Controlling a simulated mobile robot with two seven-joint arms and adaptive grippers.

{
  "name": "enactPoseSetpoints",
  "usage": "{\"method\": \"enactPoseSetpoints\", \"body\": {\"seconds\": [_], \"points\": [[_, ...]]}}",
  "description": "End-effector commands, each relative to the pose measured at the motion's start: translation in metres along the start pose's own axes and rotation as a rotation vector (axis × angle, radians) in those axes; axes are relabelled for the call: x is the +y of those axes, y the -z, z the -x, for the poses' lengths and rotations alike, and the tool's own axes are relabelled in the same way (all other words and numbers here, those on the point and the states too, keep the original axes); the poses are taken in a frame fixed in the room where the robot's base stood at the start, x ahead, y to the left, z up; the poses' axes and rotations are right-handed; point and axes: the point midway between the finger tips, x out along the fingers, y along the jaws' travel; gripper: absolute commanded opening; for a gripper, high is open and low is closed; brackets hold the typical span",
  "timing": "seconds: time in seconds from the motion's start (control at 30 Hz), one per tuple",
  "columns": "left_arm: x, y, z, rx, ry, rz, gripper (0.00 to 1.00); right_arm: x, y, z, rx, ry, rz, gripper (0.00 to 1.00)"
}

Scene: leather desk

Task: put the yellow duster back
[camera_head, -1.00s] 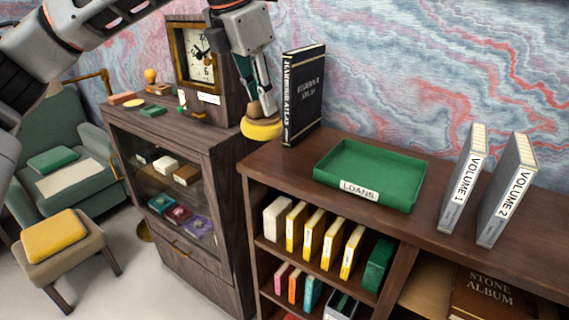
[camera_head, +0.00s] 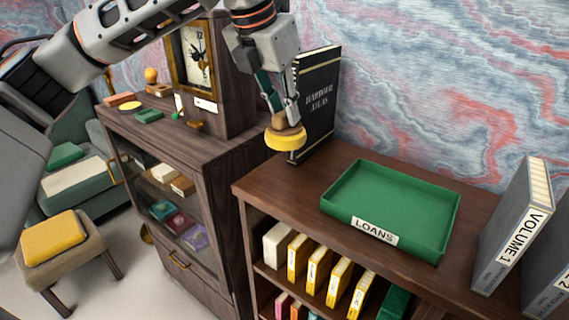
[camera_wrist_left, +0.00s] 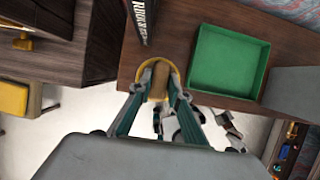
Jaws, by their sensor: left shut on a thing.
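The yellow duster (camera_head: 286,141) has a round yellow pad with a brown handle on top. My left gripper (camera_head: 286,112) is shut on its handle and holds it near the left end of the bookcase top, in front of the black atlas. In the left wrist view the duster (camera_wrist_left: 144,80) sits between the fingertips of my left gripper (camera_wrist_left: 160,82). In that view it overlaps the bookcase's front left edge; I cannot tell its exact height above the wood. My right gripper is not in the head view.
The black atlas (camera_head: 318,103) stands upright behind the duster. The green LOANS tray (camera_head: 392,208) is to the right, with the grey VOLUME 1 box (camera_head: 513,228) beyond. The clock (camera_head: 193,53) stands on the dark cabinet (camera_head: 215,165) at left. Wood between duster and tray is bare.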

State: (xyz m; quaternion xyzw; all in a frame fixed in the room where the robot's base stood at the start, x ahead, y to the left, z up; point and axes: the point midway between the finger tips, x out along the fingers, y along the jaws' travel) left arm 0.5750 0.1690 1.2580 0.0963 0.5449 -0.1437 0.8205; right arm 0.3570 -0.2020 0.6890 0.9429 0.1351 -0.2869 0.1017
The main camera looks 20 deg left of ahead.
Motion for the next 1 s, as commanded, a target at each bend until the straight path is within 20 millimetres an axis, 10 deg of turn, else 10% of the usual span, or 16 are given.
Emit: {"method": "enactPoseSetpoints", "body": {"seconds": [0.3,1.0], "points": [[0.000,0.027,-0.063,0.002,0.001,0.000,0.00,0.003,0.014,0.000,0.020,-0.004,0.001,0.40],[0.000,0.046,-0.109,-0.002,0.000,0.000,0.00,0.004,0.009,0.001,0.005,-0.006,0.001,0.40]]}}
